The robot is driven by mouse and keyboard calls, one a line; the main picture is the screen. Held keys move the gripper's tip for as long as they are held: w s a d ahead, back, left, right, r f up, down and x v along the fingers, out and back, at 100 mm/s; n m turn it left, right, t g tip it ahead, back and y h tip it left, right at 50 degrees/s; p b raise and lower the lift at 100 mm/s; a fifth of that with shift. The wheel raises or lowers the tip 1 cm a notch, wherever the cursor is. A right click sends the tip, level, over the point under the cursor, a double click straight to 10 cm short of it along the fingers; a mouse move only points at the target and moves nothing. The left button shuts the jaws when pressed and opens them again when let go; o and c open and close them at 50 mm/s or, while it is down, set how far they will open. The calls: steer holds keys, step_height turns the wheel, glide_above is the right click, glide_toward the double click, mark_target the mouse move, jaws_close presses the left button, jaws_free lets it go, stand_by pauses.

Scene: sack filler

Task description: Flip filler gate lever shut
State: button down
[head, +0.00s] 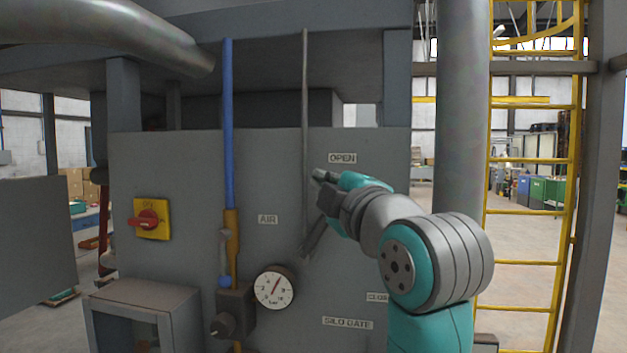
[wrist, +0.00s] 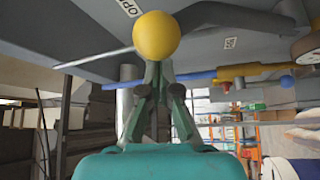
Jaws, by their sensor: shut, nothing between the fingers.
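The gate lever's yellow ball knob (wrist: 155,36) shows in the wrist view, just beyond the fingertips of my gripper (wrist: 158,75). The fingers are shut with nothing between them; I cannot tell whether they touch the knob. In the head view the lower part of the dark grey lever (head: 314,238) shows, slanting up and right toward my gripper (head: 328,200), which hides the knob. The OPEN label (head: 342,158) is just above my gripper. A partly hidden label (head: 377,297) is lower right, above the SILO GATE label (head: 348,323).
A thin grey rod (head: 305,110) runs upright by the lever. Left of it are a blue pipe (head: 228,120), a pressure gauge (head: 275,287) and a red rotary switch (head: 150,218). A thick grey post (head: 461,110) and yellow ladder (head: 530,205) stand right of the panel.

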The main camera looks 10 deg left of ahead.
steer(key=shift+w+d+f, duration=0.1)
steer(key=shift+d+f, duration=0.05)
steer(key=shift+d, duration=0.3)
steer(key=shift+d, duration=0.15)
steer(key=d+f+m+t+h, duration=0.3)
steer(key=d+f+m+h, duration=0.1)
steer(key=f+m, duration=0.4)
steer(key=d+f+m+t+h, duration=0.4)
steer(key=f+m, duration=0.5)
steer(key=f, duration=0.1)
steer(key=shift+d+f+t, duration=0.15)
steer(key=shift+d+t, duration=0.1)
steer(key=shift+t, duration=0.05)
